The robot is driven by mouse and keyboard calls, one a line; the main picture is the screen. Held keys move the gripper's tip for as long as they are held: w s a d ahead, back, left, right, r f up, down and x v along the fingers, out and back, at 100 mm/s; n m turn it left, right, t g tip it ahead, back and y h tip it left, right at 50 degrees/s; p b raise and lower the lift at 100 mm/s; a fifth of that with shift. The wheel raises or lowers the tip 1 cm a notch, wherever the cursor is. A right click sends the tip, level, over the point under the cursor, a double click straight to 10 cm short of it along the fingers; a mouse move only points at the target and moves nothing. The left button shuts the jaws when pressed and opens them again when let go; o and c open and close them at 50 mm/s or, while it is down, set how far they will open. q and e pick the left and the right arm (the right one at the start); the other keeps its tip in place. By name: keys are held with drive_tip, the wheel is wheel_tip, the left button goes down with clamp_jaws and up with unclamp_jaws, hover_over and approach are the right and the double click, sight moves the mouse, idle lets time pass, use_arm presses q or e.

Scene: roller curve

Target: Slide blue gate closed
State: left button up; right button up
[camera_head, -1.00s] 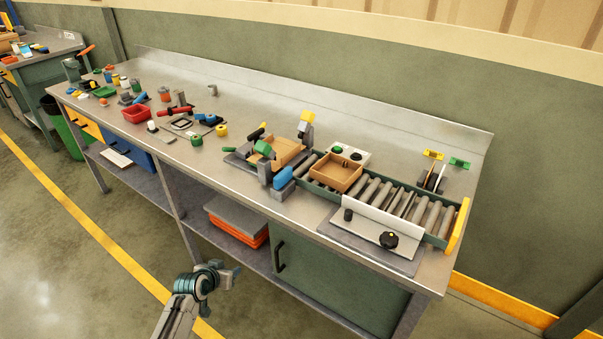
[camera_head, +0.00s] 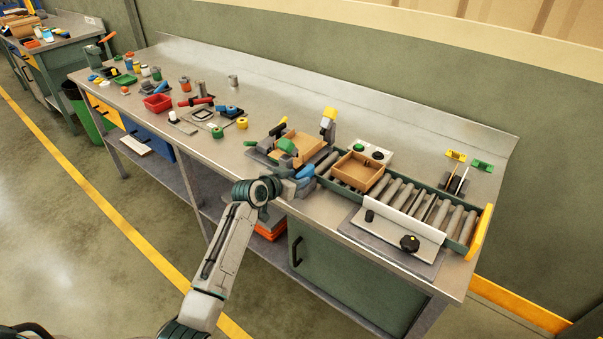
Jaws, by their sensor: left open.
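The blue gate's rounded blue end (camera_head: 306,171) shows at the front of the roller line, just left of the conveyor's near end. The rest of the gate is hidden or too small to make out. My left gripper (camera_head: 296,186) is open at the bench's front edge, right by the blue part. I cannot tell whether the fingers touch it or are around it. My left arm comes up from the bottom and hides part of the bench front. My right gripper is not in view.
A wooden tray (camera_head: 358,171) sits on the roller conveyor (camera_head: 425,209). A second wooden tray (camera_head: 297,151) lies in a fixture with green and yellow parts. A panel with a black knob (camera_head: 409,243) stands in front. Tools and bins crowd the bench's left side.

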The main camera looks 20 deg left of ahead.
use_arm(q)
drive_tip(key=shift+x, duration=1.45)
clamp_jaws()
